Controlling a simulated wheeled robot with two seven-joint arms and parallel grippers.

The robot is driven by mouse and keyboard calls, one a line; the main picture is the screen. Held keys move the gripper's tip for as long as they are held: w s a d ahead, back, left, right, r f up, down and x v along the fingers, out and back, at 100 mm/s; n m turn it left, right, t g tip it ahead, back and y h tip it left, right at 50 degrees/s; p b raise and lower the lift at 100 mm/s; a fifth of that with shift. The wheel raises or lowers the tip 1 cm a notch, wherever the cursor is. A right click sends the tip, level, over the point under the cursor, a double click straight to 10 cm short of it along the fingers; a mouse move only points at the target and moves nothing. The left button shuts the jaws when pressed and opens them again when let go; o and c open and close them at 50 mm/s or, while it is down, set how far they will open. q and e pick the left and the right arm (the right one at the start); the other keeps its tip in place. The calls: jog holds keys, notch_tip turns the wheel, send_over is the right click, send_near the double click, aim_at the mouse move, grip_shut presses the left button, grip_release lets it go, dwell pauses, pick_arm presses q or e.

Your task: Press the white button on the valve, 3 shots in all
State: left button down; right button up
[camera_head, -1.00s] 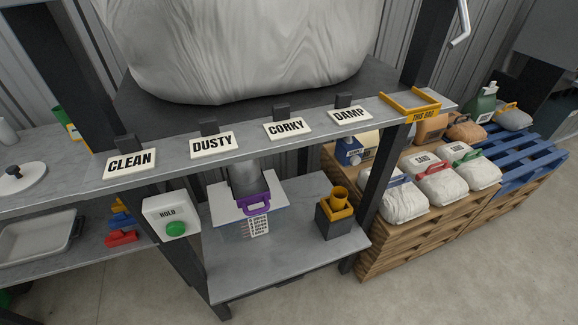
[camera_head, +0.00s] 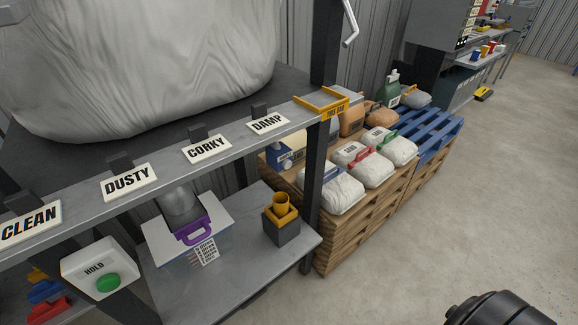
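No white button shows for certain in this view. A white box marked HOLD (camera_head: 96,262) with a green button (camera_head: 108,282) is at the lower left, on the shelf frame. A large pale bag (camera_head: 150,60) sits above the shelf. Neither gripper is in view. A dark rounded part at the bottom right corner looks like part of my arm.
Signs CLEAN (camera_head: 30,223), DUSTY (camera_head: 129,182), CORKY (camera_head: 207,149) and DAMP (camera_head: 268,124) line the shelf edge. A yellow cup on a dark block (camera_head: 282,225) stands on the lower shelf. Sacks (camera_head: 343,189) lie on wooden pallets (camera_head: 345,236).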

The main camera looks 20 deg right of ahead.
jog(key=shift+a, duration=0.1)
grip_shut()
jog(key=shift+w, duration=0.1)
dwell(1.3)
